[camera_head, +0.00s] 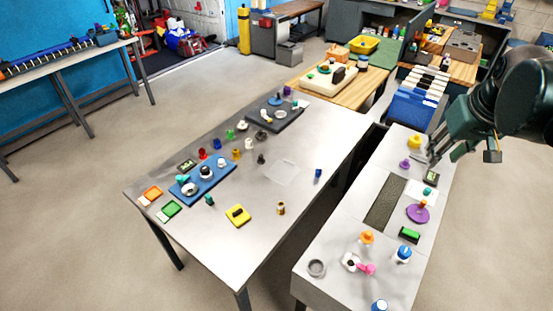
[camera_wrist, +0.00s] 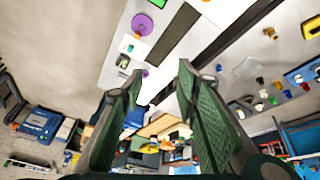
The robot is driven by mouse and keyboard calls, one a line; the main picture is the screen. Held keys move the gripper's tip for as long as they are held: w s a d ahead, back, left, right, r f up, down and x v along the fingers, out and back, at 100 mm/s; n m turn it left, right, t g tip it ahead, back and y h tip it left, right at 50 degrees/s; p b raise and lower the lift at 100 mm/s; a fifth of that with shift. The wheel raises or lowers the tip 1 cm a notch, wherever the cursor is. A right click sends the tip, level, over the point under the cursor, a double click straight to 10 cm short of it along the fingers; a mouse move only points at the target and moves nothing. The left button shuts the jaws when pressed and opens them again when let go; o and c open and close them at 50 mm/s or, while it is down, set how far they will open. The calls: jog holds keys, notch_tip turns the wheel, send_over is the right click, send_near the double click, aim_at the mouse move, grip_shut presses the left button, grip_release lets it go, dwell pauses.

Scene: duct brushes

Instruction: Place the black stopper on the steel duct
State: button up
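A small dark piece (camera_head: 261,159) stands on the left grey table and looks like the black stopper. A short, hollow grey metal ring (camera_head: 316,268) stands at the near left corner of the right bench and may be the steel duct. Other steel-coloured rings sit on the blue tray (camera_head: 217,177), so I cannot tell for sure. My gripper (camera_head: 462,155) is raised beside the far end of the right bench, well away from the dark piece. In the wrist view my gripper (camera_wrist: 160,72) has its two green fingers apart with nothing between them.
A purple disc (camera_head: 418,213), an orange-topped piece (camera_head: 366,238) and a blue-and-white piece (camera_head: 404,253) stand on the right bench. A yellow block (camera_head: 237,215) and a dark tray (camera_head: 276,116) sit on the left table. A gap separates the two surfaces.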

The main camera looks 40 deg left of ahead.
jog(key=w+a+f+n+g, duration=0.1)
jog(key=w+a+n, duration=0.1)
jog(key=w+a, duration=0.45)
jog(key=w+a+f+n, duration=0.1)
jog(key=w+a+f, duration=0.15)
jog(key=a, duration=0.75)
jog(key=n+g+h, duration=0.1)
jog(key=n+g, duration=0.2)
jog(key=n, duration=0.6)
send_over(260, 156)
notch_tip(260, 156, down, 30)
jog(key=shift+w+d+r, duration=0.15)
jog(key=shift+f, duration=0.2)
jog(key=shift+f, duration=0.1)
jog(key=shift+f, duration=1.2)
jog(key=shift+f, duration=0.1)
